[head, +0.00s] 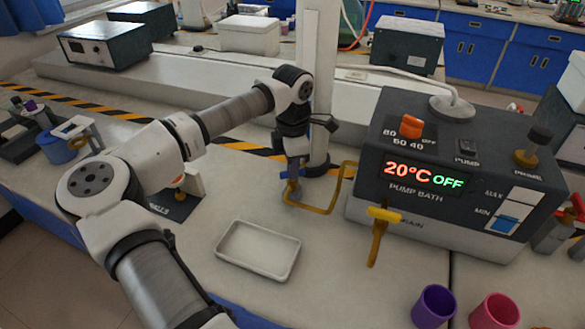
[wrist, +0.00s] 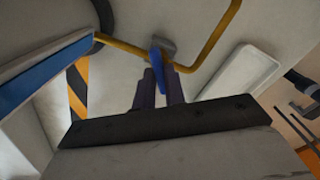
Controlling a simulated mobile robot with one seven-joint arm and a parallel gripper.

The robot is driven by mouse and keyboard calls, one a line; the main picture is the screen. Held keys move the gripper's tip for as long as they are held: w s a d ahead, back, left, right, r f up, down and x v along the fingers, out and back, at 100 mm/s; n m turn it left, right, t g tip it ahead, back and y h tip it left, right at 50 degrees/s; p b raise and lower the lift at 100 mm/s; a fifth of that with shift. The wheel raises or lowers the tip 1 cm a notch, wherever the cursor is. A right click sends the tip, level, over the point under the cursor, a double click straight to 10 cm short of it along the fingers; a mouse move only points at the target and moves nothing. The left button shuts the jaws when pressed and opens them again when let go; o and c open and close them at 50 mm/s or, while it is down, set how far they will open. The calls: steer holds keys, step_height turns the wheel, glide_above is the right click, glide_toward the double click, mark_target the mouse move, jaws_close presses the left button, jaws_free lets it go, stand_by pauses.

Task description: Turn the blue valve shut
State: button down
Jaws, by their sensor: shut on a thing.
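The blue valve (wrist: 156,57) has a narrow blue handle on a grey body, set in a bent yellow pipe (wrist: 207,50). In the head view the yellow pipe (head: 334,208) loops out beside the pump bath, low over the bench. My gripper (head: 292,178) reaches down to the pipe's left end. In the wrist view my gripper (wrist: 158,78) has its two dark fingers close together, one on each side of the blue handle. It is shut on the handle. The fingers hide the handle's lower part, and in the head view they cover most of the valve.
The grey pump bath (head: 365,215) stands to the right, its display reading 20°C OFF, with a yellow drain tap (head: 383,214) in front. A white tray (head: 258,250) lies in front of my gripper. A white post (head: 318,90) rises just behind. Purple (head: 433,306) and pink cups (head: 496,312) stand front right.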

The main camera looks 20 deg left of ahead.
steer(key=m+b, duration=0.1)
steer(key=m, duration=0.2)
steer(key=shift+m+b, duration=0.6)
steer(key=shift+m, duration=1.4)
steer(key=shift+r, duration=0.1)
steer(key=c, duration=1.5)
jaws_free()
steer(key=shift+o, duration=0.2)
step_height(320, 180, up, 14)
steer(key=b, duration=0.1)
